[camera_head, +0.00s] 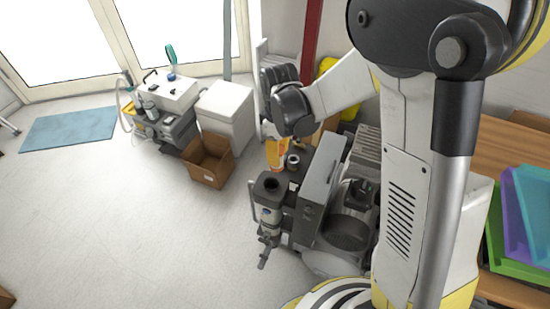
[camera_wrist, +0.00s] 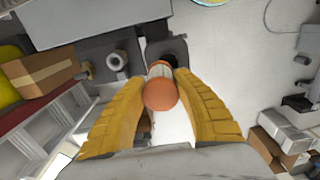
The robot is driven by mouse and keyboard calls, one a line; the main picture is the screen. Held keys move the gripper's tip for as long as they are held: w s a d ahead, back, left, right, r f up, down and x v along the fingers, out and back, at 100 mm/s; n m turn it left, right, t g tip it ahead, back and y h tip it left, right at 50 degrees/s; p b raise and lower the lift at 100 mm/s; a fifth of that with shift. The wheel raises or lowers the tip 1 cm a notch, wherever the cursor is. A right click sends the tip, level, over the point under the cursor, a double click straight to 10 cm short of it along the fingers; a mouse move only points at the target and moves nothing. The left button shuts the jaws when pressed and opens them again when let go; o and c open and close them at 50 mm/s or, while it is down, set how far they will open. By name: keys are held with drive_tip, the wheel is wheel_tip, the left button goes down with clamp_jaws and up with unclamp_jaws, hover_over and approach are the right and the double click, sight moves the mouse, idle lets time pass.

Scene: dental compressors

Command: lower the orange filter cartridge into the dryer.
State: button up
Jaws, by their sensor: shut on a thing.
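The orange filter cartridge (camera_wrist: 160,95) shows in the wrist view as a round orange end with a paler body beyond it. My gripper (camera_wrist: 164,76) is shut on it, one yellow finger on each side. The dryer (camera_head: 269,211) is an upright grey cylinder with a dark open top in the head view. In the wrist view its dark opening (camera_wrist: 164,52) lies just beyond the cartridge's far end. I cannot tell whether that end is above or inside the opening. In the head view my gripper (camera_head: 277,158) is behind the dryer's top, and the cartridge cannot be made out.
A grey compressor unit (camera_head: 318,190) stands right beside the dryer. A pale round fitting (camera_head: 293,161) rises close to my fingers. An open cardboard box (camera_head: 208,161) and a white cabinet (camera_head: 227,112) stand to the left. The floor left of the dryer is clear.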

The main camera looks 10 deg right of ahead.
drive_tip(key=a+f+n, duration=0.2)
drive_tip(key=shift+s+a+f+n, duration=0.1)
drive_tip(key=shift+s+f+n, duration=0.05)
drive_tip(key=shift+s+n, duration=0.25)
drive_tip(key=shift+w+f+b, duration=0.1)
drive_tip(key=shift+f+b, duration=1.85)
drive_tip(key=shift+f, duration=0.7)
drive_tip(key=shift+f, duration=0.1)
drive_tip(key=shift+f+b, duration=2.4)
drive_tip(key=shift+f, duration=0.2)
drive_tip(key=shift+r+p, duration=0.5)
drive_tip(key=shift+r, duration=0.3)
drive_tip(key=shift+f, duration=0.15)
drive_tip(key=shift+f+b, duration=0.6)
drive_tip(key=shift+f, duration=0.05)
drive_tip(key=o, duration=1.2)
